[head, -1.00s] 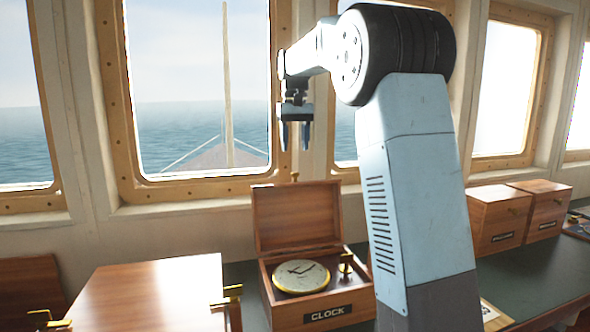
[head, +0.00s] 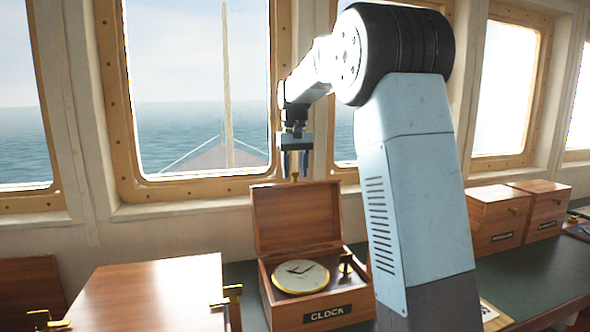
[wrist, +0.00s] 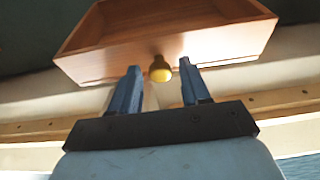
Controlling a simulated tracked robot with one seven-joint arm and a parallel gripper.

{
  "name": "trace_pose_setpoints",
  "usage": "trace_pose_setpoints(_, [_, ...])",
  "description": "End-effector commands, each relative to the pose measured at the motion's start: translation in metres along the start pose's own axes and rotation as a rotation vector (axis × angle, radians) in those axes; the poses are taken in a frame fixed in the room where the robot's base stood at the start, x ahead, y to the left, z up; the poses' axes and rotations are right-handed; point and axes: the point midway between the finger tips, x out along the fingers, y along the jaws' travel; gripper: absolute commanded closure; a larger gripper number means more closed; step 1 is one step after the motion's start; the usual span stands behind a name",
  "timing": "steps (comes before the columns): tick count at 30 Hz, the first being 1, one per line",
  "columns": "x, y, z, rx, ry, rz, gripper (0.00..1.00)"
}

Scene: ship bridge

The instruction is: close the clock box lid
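The clock box (head: 317,304) stands on the counter with its wooden lid (head: 297,217) raised upright at the back. A round clock with a pale face (head: 300,276) lies inside. A small brass knob (head: 294,177) is at the lid's top edge. My gripper (head: 294,174) points down just over that edge, its blue fingers apart. In the wrist view the yellow knob (wrist: 160,69) appears in the gap between the open fingertips (wrist: 160,80), with the lid (wrist: 165,35) beyond; I cannot tell whether they touch.
A large wooden cabinet top with brass fittings (head: 150,293) is left of the clock box. Two wooden boxes, one of them nearer (head: 496,220), stand at the right on the dark counter (head: 535,275). Windows (head: 195,85) line the wall close behind the lid.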

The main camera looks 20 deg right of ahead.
Motion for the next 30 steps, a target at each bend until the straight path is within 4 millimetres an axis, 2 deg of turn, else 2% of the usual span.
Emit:
trace_pose_setpoints(2, [-0.0001,-0.0002,0.0,0.0,0.0,0.0,0.62])
trace_pose_setpoints(14, [-0.0002,-0.0004,0.0,-0.001,0.0,0.0,1.0])
trace_pose_setpoints(30, [-0.0022,-0.0043,0.0025,-0.006,0.02,0.0,1.0])
